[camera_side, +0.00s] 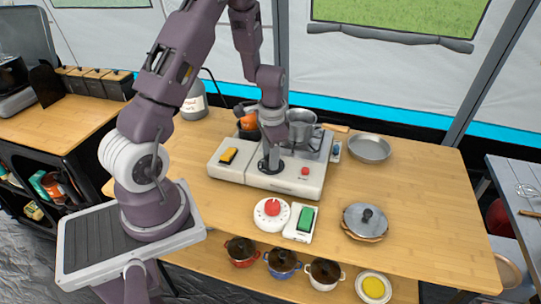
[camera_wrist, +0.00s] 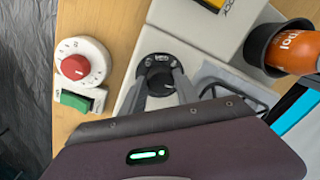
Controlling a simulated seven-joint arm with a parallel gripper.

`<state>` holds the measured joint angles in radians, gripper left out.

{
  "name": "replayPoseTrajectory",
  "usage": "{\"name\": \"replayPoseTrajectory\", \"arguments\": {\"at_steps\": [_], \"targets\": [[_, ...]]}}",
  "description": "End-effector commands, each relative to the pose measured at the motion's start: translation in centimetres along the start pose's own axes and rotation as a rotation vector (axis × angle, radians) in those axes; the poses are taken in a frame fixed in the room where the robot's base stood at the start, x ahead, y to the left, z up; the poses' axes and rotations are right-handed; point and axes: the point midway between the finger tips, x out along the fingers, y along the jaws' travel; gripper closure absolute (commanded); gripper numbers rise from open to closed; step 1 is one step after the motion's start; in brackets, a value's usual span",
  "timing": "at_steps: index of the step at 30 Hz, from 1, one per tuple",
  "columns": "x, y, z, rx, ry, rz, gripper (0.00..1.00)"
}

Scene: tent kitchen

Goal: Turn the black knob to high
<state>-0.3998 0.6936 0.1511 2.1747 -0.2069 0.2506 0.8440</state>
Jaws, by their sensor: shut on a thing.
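The black knob (camera_wrist: 161,82) sits on a dark round dial on the front of the white stove (camera_side: 231,170). In the wrist view the two fingers of my gripper (camera_wrist: 160,88) stand on either side of the knob and close on it. The dial's small markings are too small to read. In the side view my gripper (camera_side: 274,160) reaches straight down onto the stove front, and its fingers hide most of the knob.
A white timer with a red knob (camera_side: 272,208) and a white box with a green switch (camera_side: 306,219) lie in front of the stove. A metal pot (camera_side: 301,126) and an orange can (camera_side: 249,122) stand behind my gripper.

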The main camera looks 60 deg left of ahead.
Motion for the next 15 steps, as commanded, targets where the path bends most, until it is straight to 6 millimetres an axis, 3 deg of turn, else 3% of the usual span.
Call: {"name": "replayPoseTrajectory", "arguments": {"at_steps": [15], "targets": [[-0.09, 0.03, -0.15, -0.438, -0.023, -0.001, 1.00]]}}
